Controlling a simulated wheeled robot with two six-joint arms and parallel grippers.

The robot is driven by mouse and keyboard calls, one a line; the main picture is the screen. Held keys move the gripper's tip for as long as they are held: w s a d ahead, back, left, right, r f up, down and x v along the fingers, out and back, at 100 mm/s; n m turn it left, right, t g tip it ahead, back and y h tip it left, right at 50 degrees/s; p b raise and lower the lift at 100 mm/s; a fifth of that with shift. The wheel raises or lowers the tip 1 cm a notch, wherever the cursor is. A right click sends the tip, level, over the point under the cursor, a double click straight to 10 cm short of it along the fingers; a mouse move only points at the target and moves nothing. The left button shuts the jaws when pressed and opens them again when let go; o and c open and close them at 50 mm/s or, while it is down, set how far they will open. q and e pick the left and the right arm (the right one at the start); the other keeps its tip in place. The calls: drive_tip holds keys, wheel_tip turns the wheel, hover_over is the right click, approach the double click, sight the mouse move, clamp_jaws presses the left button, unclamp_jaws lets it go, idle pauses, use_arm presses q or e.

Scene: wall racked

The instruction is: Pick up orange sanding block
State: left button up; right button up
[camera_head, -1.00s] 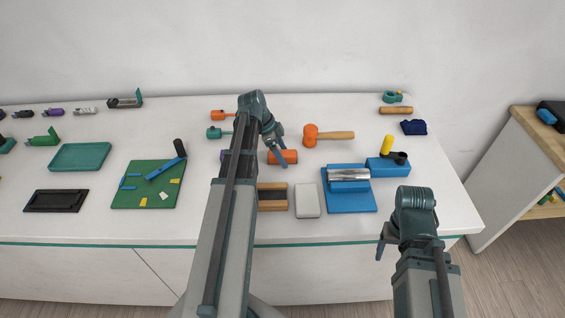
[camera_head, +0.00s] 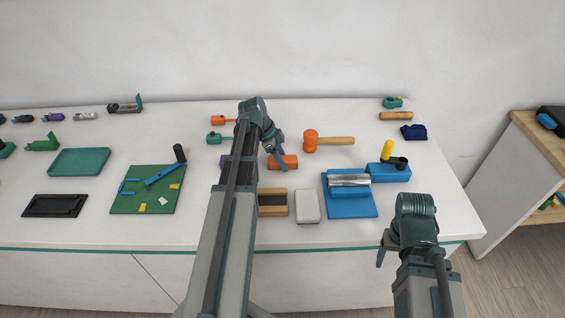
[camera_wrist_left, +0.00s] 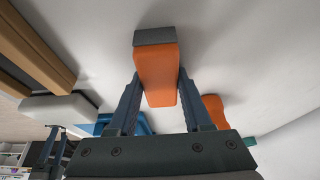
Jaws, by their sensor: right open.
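The orange sanding block (camera_head: 289,162) lies on the white table right of my left arm. The left wrist view shows its orange body (camera_wrist_left: 156,70) and dark grey end or pad. My left gripper (camera_head: 275,152) is down at the block, one finger on each side. In the left wrist view the two fingers (camera_wrist_left: 158,92) look pressed to its sides, and the block appears still at table level. Part of it is hidden behind a finger in the head view. My right gripper (camera_head: 382,250) is open and empty at the table's front edge.
An orange mallet (camera_head: 335,140) lies just behind and right of the block. A wood-framed block (camera_head: 272,196), a white block (camera_head: 307,206) and a blue stand (camera_head: 349,205) sit in front. A green board (camera_head: 150,201) lies left of my left arm.

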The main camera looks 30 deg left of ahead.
use_arm(q)
clamp_jaws()
drive_tip(key=shift+r, duration=0.15)
wheel_tip(320, 180, up, 10)
drive_tip(key=p, duration=1)
drive_tip(key=shift+r+p, duration=0.1)
drive_tip(key=shift+p, duration=0.2)
